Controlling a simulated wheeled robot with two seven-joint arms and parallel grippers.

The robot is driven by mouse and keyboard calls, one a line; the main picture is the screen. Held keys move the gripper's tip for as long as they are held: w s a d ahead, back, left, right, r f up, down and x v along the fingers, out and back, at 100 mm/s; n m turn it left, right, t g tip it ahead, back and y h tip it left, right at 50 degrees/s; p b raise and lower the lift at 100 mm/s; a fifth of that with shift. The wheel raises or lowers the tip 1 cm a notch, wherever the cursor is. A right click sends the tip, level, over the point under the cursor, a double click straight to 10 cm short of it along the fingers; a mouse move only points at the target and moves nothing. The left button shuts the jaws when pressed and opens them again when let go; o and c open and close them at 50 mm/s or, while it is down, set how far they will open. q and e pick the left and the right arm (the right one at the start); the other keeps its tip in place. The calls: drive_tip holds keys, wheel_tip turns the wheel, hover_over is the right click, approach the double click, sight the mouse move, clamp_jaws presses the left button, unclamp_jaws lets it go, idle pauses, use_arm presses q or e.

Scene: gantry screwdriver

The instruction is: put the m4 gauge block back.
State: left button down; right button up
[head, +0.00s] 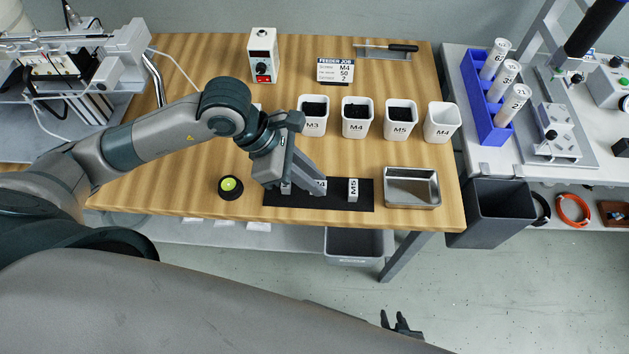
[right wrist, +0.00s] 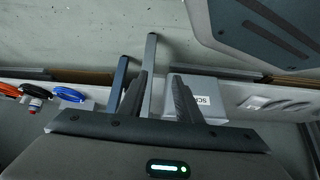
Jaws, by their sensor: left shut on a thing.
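My left gripper (head: 312,187) is low over the black mat (head: 336,203) and shut on the m4 gauge block (head: 321,184). The block is a small pale piece, mostly hidden by the fingers, with only part of its label showing. I cannot tell whether it touches the mat. The M5 gauge block (head: 353,190) stands on the mat to the right, apart from the gripper. Another pale block (head: 286,188) shows partly behind the gripper at the left. My right gripper (head: 402,326) is away from the table, and in the right wrist view (right wrist: 160,100) its fingers are apart and empty.
A metal tray (head: 411,187) is right of the mat. A round black piece with a yellow-green top (head: 230,186) is left. A feeder sign (head: 335,72) stands behind.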

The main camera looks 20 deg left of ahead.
use_arm(q)
drive_tip(key=shift+w+a+f, duration=0.15)
drive_tip(key=shift+w+f, duration=0.3)
drive_tip(key=shift+w, duration=0.25)
drive_tip(key=shift+w+a+f, duration=0.15)
drive_tip(key=shift+w+f, duration=0.25)
drive_tip(key=shift+w, duration=0.3)
use_arm(e)
drive_tip(key=shift+w+a+r, duration=0.2)
drive_tip(key=shift+a+r, duration=0.1)
drive_tip(key=shift+r, duration=0.05)
use_arm(q)
drive_tip(key=shift+f, duration=0.1)
drive_tip(key=shift+f+p, duration=0.35)
drive_tip(key=shift+p, duration=0.05)
wheel_tip(320, 180, down, 3)
drive_tip(key=shift+r+p, duration=0.1)
drive_tip(key=shift+p, duration=0.25)
use_arm(e)
drive_tip(key=shift+s+d+f, duration=0.2)
drive_tip(key=shift+s+f, duration=0.05)
drive_tip(key=shift+s, duration=0.25)
drive_tip(key=shift+s+d+f, duration=0.2)
drive_tip(key=shift+s, duration=0.3)
use_arm(q)
drive_tip(key=shift+f, duration=0.25)
